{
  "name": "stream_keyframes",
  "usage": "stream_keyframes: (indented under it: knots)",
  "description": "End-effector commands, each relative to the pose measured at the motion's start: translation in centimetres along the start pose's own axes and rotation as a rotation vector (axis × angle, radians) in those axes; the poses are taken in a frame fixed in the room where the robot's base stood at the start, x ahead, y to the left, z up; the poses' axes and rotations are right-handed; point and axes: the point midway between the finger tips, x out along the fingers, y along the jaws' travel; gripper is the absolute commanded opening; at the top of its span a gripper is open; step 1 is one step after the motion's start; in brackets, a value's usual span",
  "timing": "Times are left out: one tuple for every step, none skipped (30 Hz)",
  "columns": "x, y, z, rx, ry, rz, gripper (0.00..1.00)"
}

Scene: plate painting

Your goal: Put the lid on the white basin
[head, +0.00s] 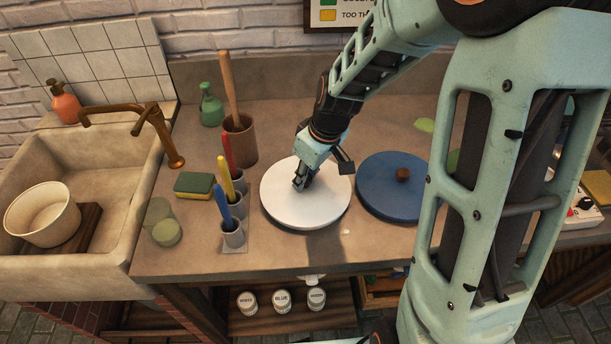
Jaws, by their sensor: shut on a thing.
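A flat white round lid (325,205) is at the middle of the worktop. My gripper (300,185) is over it, pointing down, shut at its centre; the knob there is hidden by the fingers. Whether a white basin lies beneath this lid, and whether the lid touches what is below, I cannot tell. A blue round lid (380,190) with a brown knob (403,175) lies just to its right. A cream-white round tub (42,214) stands open in the sink at the far left, apart from my gripper.
The stone sink (95,165) has a brass tap (158,130). Left of the white lid are coloured-handled tools in grey cups (233,234), a brown pot (241,140) and a sponge (193,186). Labelled jars (282,300) stand on the shelf below. My arm hides part of the right side.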

Motion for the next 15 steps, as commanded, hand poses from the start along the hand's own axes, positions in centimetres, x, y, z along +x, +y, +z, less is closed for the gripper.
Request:
stream_keyframes:
  knots:
    - [-0.05,0.02,-0.04,0.0,0.001,0.001,0.0]
    - [-0.06,0.02,-0.05,0.0,0.001,0.001,0.0]
    - [-0.06,0.02,-0.05,0.0,0.001,0.001,0.0]
    - [-0.06,0.02,-0.05,0.0,0.001,0.001,0.0]
    - [-0.06,0.02,-0.05,0.0,0.001,0.001,0.26]
    - [-0.06,0.02,-0.05,0.0,0.001,0.001,0.31]
    - [-0.06,0.02,-0.05,0.0,0.001,0.001,0.34]
    - [-0.06,0.02,-0.04,0.0,0.001,0.001,0.37]
    - [-0.05,0.02,-0.04,0.0,0.001,0.001,0.42]
    - [-0.05,0.02,-0.04,0.0,0.001,0.001,0.43]
    - [-0.05,0.02,-0.04,0.0,0.001,0.001,0.43]
    - [-0.05,0.02,-0.03,0.0,0.001,0.001,0.43]
    - [-0.04,0.01,-0.03,0.0,0.001,0.0,0.43]
    - [-0.04,0.01,-0.03,0.0,0.001,0.0,0.43]
    - [-0.04,0.01,-0.03,0.0,0.0,0.0,0.43]
